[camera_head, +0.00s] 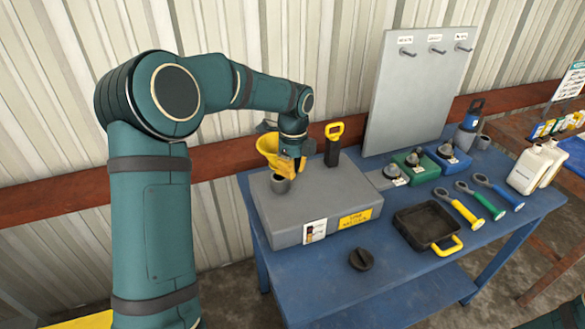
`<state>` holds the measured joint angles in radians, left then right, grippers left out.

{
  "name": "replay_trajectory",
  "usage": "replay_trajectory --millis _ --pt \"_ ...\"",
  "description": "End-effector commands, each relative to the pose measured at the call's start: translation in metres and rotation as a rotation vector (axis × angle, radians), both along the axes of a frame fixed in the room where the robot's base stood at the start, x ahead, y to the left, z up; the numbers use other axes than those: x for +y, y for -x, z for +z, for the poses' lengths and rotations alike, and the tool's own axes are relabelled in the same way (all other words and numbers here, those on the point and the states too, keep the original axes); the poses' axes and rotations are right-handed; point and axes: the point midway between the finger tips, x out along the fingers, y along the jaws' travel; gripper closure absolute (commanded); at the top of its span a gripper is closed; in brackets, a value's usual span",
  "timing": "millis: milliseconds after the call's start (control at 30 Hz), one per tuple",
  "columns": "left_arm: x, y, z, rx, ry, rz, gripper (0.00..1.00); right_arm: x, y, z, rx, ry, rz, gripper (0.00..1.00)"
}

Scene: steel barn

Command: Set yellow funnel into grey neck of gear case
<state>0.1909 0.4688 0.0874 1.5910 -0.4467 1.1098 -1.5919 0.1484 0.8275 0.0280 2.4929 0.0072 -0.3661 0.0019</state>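The grey gear case (345,190) sits on the left part of the blue table, with a yellow label on its front. My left gripper appears shut on the funnel, just above the neck. The fingers partly hide the funnel's lower part, so I cannot tell whether its spout is inside the neck. My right gripper is out of view.
A black drain pan (424,226) and a black cap (361,259) are in front. Wrenches (480,205), a green block (415,167), a blue block (447,157) and white bottles (529,166) are to the right.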

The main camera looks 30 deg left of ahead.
Motion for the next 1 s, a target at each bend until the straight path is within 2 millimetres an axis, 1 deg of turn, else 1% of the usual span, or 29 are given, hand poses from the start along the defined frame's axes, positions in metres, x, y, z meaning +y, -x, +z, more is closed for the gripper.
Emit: replay_trajectory --millis 1000 --pt "0.0 0.0 -0.028 0.0 -0.001 0.0 1.0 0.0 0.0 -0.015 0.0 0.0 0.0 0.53"
